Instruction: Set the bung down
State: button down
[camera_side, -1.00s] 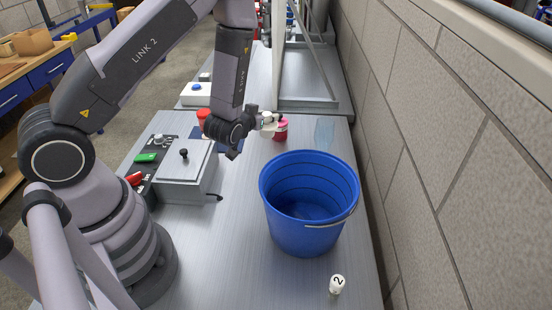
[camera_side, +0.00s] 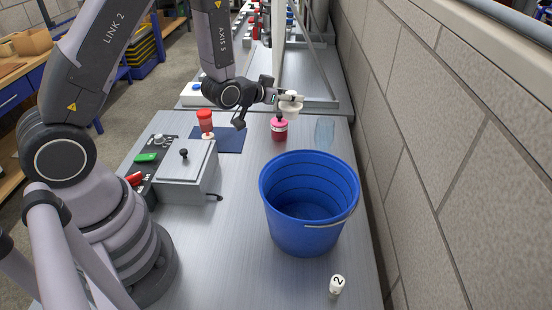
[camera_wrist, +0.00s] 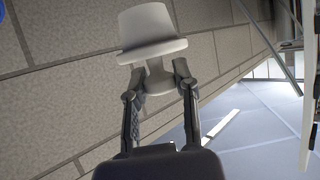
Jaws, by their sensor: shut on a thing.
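My gripper (camera_side: 278,98) is shut on a pale, cream-coloured bung (camera_side: 292,104). In the wrist view, my gripper's two fingers (camera_wrist: 158,82) close on the bung's narrow neck, and its wide collar and tapered body (camera_wrist: 150,30) point away from me. In the side view, the bung appears above and slightly right of a pink jar (camera_side: 279,128) with a dark top. It looks clear of the bench, though the exact gap to the jar cannot be told.
A blue bucket (camera_side: 308,235) stands at the front right. A white piece marked 2 (camera_side: 337,284) is in front of it. A red-topped piece (camera_side: 205,121) is on a dark blue mat (camera_side: 231,141). A grey lidded box (camera_side: 183,172) stands left.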

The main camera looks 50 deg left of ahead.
jog(key=w+a+n+g+y, duration=0.25)
jog(key=a+n+y, duration=0.35)
jog(key=a, duration=0.7)
jog(key=w+a+n+g+y, duration=0.2)
jog(key=a+n+g+y, duration=0.3)
jog(key=a, duration=0.8)
jog(key=s+a+f+n+g+y, duration=0.35)
jog(key=s+a+n+g, duration=0.4)
jog(key=a, duration=0.25)
jog(key=shift+s+a+f+n+g+h, duration=0.65)
jog(key=shift+s+f+n+g, duration=0.75)
jog(key=shift+f, duration=1.05)
jog(key=shift+s+a+f+n+g+h, duration=0.3)
jog(key=shift+s+f+n+g+h, duration=0.9)
jog(key=shift+f, duration=1.2)
jog(key=shift+s+a+f+n+g+h, duration=0.55)
jog(key=shift+s+f+n+g, duration=1.05)
jog(key=shift+f, duration=0.85)
jog(key=shift+f, duration=0.6)
jog(key=c, duration=0.8)
grip_release()
jog(key=shift+d, duration=0.1)
